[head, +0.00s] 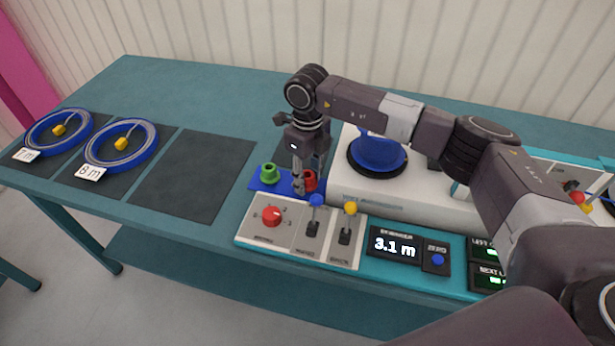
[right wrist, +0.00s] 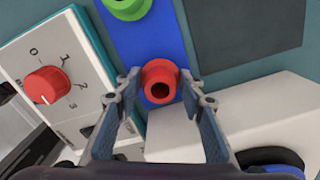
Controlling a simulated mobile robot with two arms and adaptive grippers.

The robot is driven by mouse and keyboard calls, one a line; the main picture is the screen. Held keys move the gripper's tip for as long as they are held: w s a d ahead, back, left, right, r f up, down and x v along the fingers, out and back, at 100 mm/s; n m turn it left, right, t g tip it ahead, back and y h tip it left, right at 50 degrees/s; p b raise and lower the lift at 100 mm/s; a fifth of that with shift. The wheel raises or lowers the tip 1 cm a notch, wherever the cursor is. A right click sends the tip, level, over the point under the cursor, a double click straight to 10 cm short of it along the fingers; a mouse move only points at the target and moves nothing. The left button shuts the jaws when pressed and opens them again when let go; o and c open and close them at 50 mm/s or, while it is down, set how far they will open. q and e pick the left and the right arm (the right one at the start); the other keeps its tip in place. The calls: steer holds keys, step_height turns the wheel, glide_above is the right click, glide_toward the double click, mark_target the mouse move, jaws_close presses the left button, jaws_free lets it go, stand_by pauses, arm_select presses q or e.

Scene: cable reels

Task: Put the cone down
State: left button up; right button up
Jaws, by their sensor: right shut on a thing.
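The red cone (head: 310,181) is at the right part of the blue tray (head: 286,186), partly hidden by my right gripper (head: 301,188) in the head view. In the right wrist view the red cone (right wrist: 160,80) shows its round rim and dark hole, between the two fingertips of my right gripper (right wrist: 160,92). The gripper is shut on it. I cannot tell whether its base touches the tray. A green cone (head: 268,174) stands on the left part of the tray. My left gripper is out of view.
A control panel with a red knob (head: 271,216) and levers is just in front of the tray. A white machine with a blue reel hub (head: 378,155) stands to the right. The display (head: 394,246) reads 3.1 m. Two blue cable coils (head: 121,145) lie at left; a dark mat (head: 193,177) is empty.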

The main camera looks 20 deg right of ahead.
steer(key=o, duration=1.2)
steer(key=shift+c, duration=0.2)
steer(key=shift+r, duration=0.1)
step_height(320, 180, up, 12)
steer(key=b, duration=0.1)
steer(key=shift+b, duration=0.4)
